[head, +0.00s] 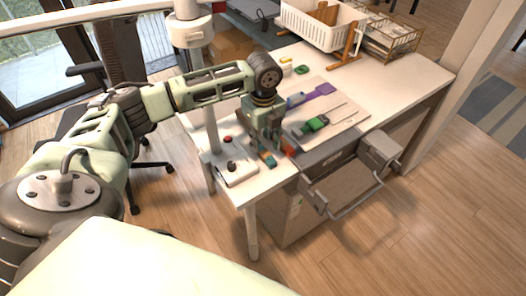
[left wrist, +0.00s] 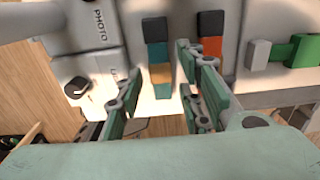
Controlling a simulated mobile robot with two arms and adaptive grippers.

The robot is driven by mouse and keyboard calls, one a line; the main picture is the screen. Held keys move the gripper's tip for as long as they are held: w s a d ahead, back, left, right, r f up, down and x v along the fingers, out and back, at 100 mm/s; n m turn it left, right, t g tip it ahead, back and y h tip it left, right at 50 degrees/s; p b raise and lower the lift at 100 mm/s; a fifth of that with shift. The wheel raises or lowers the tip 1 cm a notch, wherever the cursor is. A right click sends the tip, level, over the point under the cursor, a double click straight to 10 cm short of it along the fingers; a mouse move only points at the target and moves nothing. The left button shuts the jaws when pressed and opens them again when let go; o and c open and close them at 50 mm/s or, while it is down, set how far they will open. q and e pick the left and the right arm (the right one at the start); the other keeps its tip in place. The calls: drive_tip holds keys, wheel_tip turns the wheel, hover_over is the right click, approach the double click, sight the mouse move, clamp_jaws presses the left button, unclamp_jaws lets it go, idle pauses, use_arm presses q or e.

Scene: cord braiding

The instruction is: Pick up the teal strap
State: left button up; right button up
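The teal strap (left wrist: 156,30) lies on the white table, with a dark band and an orange-tan band across it. In the left wrist view it lies between my left gripper's fingers (left wrist: 157,88), which are spread apart with nothing held. In the head view my left gripper (head: 264,146) points down over the table's near edge. It hides much of the strap; I cannot tell the exact gap to it. A second strap (left wrist: 210,48), orange-red with a black end, lies just to the right, partly behind the right finger. My right gripper is not in view.
A white box with a dark knob (head: 236,167) stands close on the left. A pale board (head: 335,112) holds a green clamp (head: 314,125) and a purple piece (head: 321,90). A white basket (head: 318,27) stands at the back. A drawer (head: 345,187) stands open in front.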

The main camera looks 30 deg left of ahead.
sight(263, 151)
use_arm(q)
wheel_tip(263, 151, down, 3)
drive_tip(key=shift+r, duration=0.1)
drive_tip(key=shift+a+f, duration=0.1)
drive_tip(key=shift+f, duration=0.35)
drive_tip(key=shift+c, duration=0.2)
drive_tip(key=c, duration=0.7)
clamp_jaws()
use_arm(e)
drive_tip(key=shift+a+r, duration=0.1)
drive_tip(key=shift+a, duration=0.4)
